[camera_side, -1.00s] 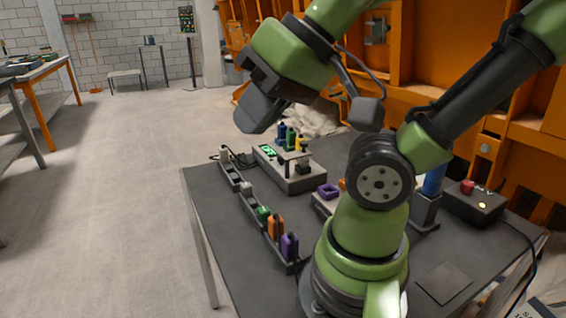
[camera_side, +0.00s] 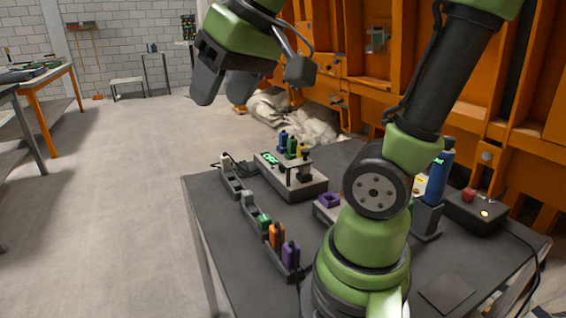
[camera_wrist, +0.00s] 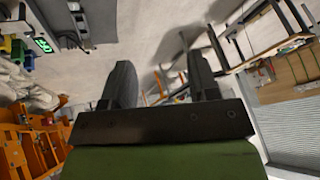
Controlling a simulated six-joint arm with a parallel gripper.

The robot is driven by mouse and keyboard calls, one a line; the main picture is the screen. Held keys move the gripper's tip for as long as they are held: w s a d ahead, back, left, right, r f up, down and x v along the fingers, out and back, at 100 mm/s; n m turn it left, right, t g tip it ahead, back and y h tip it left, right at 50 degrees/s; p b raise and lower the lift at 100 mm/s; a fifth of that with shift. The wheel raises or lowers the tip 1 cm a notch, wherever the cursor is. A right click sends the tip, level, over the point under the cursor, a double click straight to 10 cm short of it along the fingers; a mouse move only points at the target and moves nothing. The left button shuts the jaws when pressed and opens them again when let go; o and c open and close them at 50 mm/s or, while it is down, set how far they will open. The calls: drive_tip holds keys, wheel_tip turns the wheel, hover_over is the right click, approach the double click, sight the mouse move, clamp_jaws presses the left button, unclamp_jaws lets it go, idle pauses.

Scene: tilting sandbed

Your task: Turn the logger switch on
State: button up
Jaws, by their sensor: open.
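A grey box with a lit green display (camera_side: 270,158) stands at the back of the dark table. It looks like the logger, though no label is readable. A black upright part (camera_side: 304,166) stands on its top near the right end; I cannot tell whether this is the switch or how it is set. My gripper (camera_side: 222,92) is open and empty, high above and left of the box, clear of the table. In the wrist view, the open fingers (camera_wrist: 160,68) show nothing between them, and the display (camera_wrist: 43,45) is at the upper left.
A row of grey holders with orange (camera_side: 276,236) and purple (camera_side: 290,254) pieces lines the table's left side. A black box (camera_side: 478,208) with a red button and lit lamp stands at right, near a blue cylinder (camera_side: 440,172). Orange metalwork (camera_side: 500,110) rises behind.

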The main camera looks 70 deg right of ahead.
drive_tip(key=w+d+f+g+h, duration=0.1)
drive_tip(key=w+d+f+g, duration=0.1)
drive_tip(key=w+d, duration=0.75)
drive_tip(key=g, duration=0.4)
hover_over(283, 168)
drive_tip(key=d, duration=0.1)
wheel_tip(283, 168, down, 16)
drive_tip(key=shift+m, duration=0.3)
drive_tip(key=f, duration=1)
drive_tip(key=shift+w+d+f, duration=0.15)
drive_tip(key=shift+w, duration=0.1)
drive_tip(key=c, duration=0.9)
drive_tip(key=shift+c, duration=0.2)
